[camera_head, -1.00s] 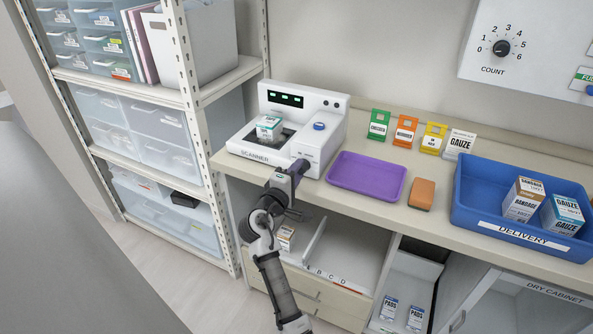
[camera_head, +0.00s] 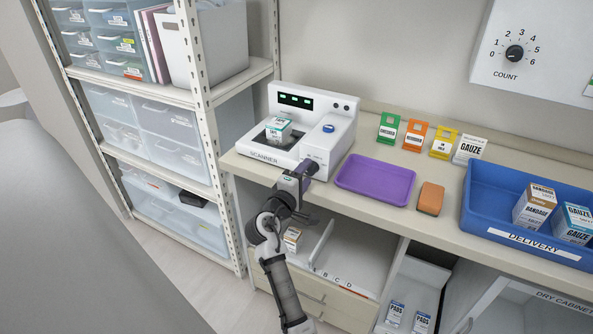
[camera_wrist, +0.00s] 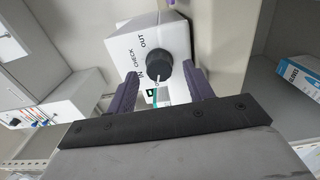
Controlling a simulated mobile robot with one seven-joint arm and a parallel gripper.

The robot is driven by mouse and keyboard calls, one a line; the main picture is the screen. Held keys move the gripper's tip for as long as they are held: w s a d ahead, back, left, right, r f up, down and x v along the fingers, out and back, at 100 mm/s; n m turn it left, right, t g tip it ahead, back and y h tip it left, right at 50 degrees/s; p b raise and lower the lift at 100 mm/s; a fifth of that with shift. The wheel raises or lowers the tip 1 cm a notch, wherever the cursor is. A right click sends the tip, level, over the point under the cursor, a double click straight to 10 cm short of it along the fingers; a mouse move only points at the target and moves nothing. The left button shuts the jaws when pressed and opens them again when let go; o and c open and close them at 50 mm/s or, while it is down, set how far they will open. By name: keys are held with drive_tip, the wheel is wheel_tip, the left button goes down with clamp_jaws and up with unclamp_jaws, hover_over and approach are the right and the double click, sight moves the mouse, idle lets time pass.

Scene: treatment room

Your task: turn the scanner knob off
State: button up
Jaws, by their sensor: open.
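The white scanner (camera_head: 334,146) stands on the counter at the left, with green lights on its display and a blue button on top. In the wrist view the black scanner knob (camera_wrist: 159,73) sits on the scanner's white face (camera_wrist: 120,47). The words OUT, CHECK and IN are printed around it; I cannot tell which mark its pointer is on. My gripper (camera_wrist: 163,91) is open, with a purple finger on each side of the knob. In the head view my gripper (camera_head: 308,169) is at the scanner's front right and hides the knob.
A white and green box (camera_head: 278,130) sits in the scanner. A purple tray (camera_head: 375,180) and an orange block (camera_head: 430,198) lie to the right. A blue delivery bin (camera_head: 476,212) with boxes is further right. A shelf rack (camera_head: 205,130) stands close on the left.

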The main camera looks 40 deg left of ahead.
drive_tip(key=b+v, duration=0.3)
drive_tip(key=v, duration=1)
drive_tip(key=shift+s+d, duration=0.15)
drive_tip(key=shift+s, duration=0.05)
